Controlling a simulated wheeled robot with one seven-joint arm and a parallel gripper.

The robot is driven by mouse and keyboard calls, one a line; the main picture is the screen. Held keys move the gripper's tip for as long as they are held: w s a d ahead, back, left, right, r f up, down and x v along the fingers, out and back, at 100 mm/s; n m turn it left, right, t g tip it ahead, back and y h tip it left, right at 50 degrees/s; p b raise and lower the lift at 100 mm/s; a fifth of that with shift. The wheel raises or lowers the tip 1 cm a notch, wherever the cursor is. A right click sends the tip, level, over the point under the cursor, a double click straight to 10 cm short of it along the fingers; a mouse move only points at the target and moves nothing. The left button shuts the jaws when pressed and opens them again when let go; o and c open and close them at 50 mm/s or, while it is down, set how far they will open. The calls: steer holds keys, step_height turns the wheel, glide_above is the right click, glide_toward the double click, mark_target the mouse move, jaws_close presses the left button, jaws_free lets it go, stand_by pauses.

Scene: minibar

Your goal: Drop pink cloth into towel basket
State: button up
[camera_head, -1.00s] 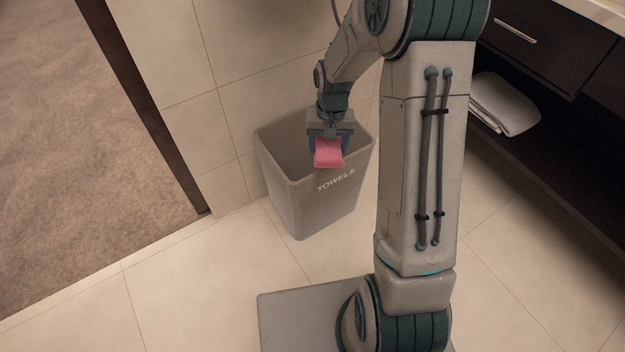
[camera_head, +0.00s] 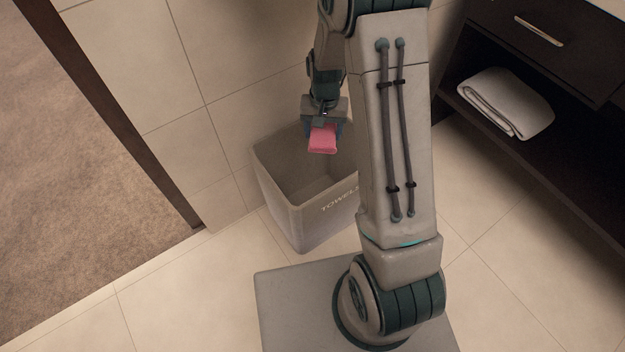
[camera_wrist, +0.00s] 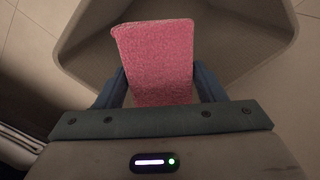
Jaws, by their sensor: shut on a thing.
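The pink cloth (camera_head: 323,139) is folded into a small block. My gripper (camera_head: 323,132) is shut on it, with the cloth sticking out below the jaws. The wrist view shows the cloth (camera_wrist: 158,62) between the two blue fingers of my gripper (camera_wrist: 160,85). The grey towel basket (camera_head: 283,200), lettered TOWELS, stands on the floor against the tiled wall. The cloth appears over the basket's opening, near the back of it. The basket's wall (camera_wrist: 88,25) also shows behind the cloth in the wrist view. My arm hides the basket's right side in the head view.
A dark cabinet (camera_head: 463,97) with a drawer stands at the right, a folded white towel (camera_head: 507,103) on its shelf. Carpet (camera_head: 70,190) lies beyond a dark frame at the left. Tiled floor (camera_head: 190,290) left of my base is clear.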

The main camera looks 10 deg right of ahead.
step_height(320, 180, down, 6)
steer(key=b, duration=0.4)
steer(key=shift+b, duration=0.4)
steer(key=o, duration=1)
steer(key=shift+o, duration=0.2)
steer(key=shift+r, duration=0.1)
step_height(320, 180, up, 7)
steer(key=p, duration=0.3)
steer(key=shift+r, duration=0.2)
